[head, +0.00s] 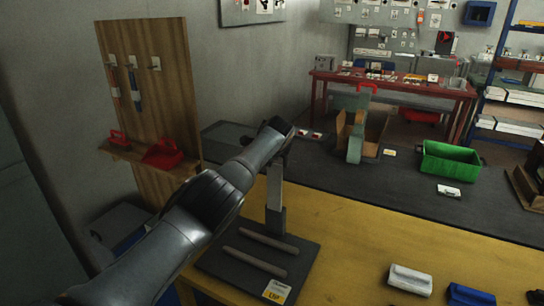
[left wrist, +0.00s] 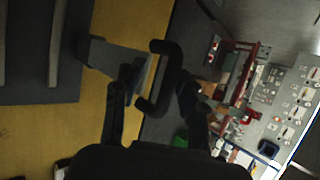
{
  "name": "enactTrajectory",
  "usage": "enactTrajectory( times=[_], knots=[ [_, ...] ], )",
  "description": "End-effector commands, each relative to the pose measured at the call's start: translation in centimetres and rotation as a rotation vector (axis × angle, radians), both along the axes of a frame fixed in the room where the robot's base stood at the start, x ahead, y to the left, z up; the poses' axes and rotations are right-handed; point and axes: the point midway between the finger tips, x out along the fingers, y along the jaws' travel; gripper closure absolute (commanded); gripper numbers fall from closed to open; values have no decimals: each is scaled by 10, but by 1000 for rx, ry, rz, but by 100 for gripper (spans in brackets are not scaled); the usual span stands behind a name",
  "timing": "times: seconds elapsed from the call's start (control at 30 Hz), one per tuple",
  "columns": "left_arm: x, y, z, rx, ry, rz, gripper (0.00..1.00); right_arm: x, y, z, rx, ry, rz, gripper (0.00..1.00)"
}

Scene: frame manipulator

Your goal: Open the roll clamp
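The roll clamp stands on the yellow table, with a dark base plate (head: 215,262), two rods lying along it and a grey upright post (head: 275,205). My left arm crosses in front of the post's top, and my left gripper (head: 282,132) is at that height, its fingers hard to make out in the head view. In the left wrist view, a dark C-shaped handle (left wrist: 172,75) joins the clamp's grey post (left wrist: 105,55). My left gripper (left wrist: 153,98) has its fingers spread, with the handle between and ahead of them. My right gripper is not in view.
A white box (head: 410,280) and a blue box (head: 470,295) lie on the yellow table (head: 350,235) to the right. A green bin (head: 450,162) stands beyond it on the dark surface. A wooden tool board (head: 155,80) stands at the left. The tabletop just right of the clamp is clear.

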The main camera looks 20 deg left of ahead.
Motion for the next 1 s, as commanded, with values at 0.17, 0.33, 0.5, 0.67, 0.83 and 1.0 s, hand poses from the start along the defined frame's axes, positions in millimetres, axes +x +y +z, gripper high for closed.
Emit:
enactTrajectory(
  times=[0.17, 0.33, 0.5, 0.67, 0.83, 1.0],
  knots=[
    [-1, 0, -4, -2, 6, 1, 61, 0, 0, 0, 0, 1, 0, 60],
    [-1, 0, -5, -2, 8, 2, 61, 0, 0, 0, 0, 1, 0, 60],
    [-2, 0, -5, -2, 9, 2, 61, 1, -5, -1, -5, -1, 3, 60],
    [-3, -2, -2, -4, 8, 0, 61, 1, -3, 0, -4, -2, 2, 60],
    [-8, -5, 5, -3, 5, 0, 61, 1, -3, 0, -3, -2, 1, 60],
    [-17, -9, 13, -2, 5, -1, 61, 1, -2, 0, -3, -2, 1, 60]
  ],
)
